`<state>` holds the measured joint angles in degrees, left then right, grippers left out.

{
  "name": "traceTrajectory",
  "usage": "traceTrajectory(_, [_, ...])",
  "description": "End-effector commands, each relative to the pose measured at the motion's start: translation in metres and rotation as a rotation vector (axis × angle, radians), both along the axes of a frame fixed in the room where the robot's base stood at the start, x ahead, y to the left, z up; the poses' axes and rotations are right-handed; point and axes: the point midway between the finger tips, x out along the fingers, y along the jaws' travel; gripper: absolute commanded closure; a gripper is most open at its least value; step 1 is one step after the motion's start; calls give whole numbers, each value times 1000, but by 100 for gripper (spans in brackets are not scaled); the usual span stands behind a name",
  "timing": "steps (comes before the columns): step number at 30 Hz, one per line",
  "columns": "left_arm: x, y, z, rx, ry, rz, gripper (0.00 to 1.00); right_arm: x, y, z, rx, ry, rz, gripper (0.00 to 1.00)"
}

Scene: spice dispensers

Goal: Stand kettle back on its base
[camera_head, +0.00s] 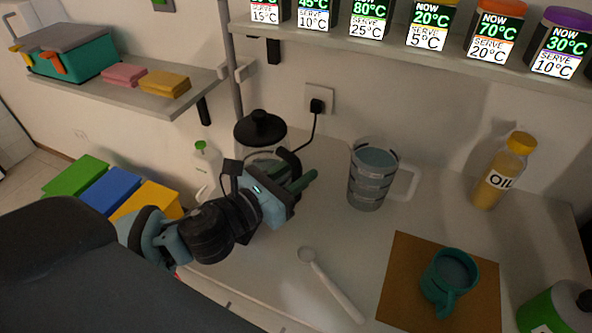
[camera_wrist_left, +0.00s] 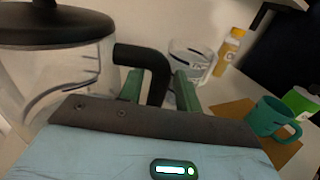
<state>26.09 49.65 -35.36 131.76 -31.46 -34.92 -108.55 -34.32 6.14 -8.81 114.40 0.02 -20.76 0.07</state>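The kettle (camera_head: 262,133) has a clear glass body, a black lid and a black handle. It stands upright near the wall; its lower part is hidden behind my left gripper (camera_head: 300,182), and its base cannot be made out. In the left wrist view the kettle's lid and glass (camera_wrist_left: 50,70) fill the upper left. The kettle's handle (camera_wrist_left: 155,62) runs down between the two green fingers of my left gripper (camera_wrist_left: 161,92). The fingers are apart on either side of the handle; whether they press on it cannot be told. My right gripper is not in view.
A black cord runs to a wall socket (camera_head: 319,99). A clear jug (camera_head: 371,178) stands right of the kettle. A spoon (camera_head: 330,284), a teal mug (camera_head: 449,276) on a brown mat (camera_head: 396,295) and an oil bottle (camera_head: 497,178) are further right. A shelf (camera_head: 420,62) hangs above.

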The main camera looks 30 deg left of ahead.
Motion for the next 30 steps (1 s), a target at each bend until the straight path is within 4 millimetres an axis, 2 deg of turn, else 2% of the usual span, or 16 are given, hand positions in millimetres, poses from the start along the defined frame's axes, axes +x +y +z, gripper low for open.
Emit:
traceTrajectory(12, [0, 0, 5, 1, -1, -1, 59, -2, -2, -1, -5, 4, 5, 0])
traceTrajectory(17, [-16, 6, 0, 2, 5, 0, 59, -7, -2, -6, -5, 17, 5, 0])
traceTrajectory(26, [-58, 20, -1, 3, 8, -3, 59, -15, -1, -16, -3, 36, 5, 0])
traceTrajectory(30, [-69, 25, 4, 0, 2, 2, 59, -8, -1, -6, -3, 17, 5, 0])
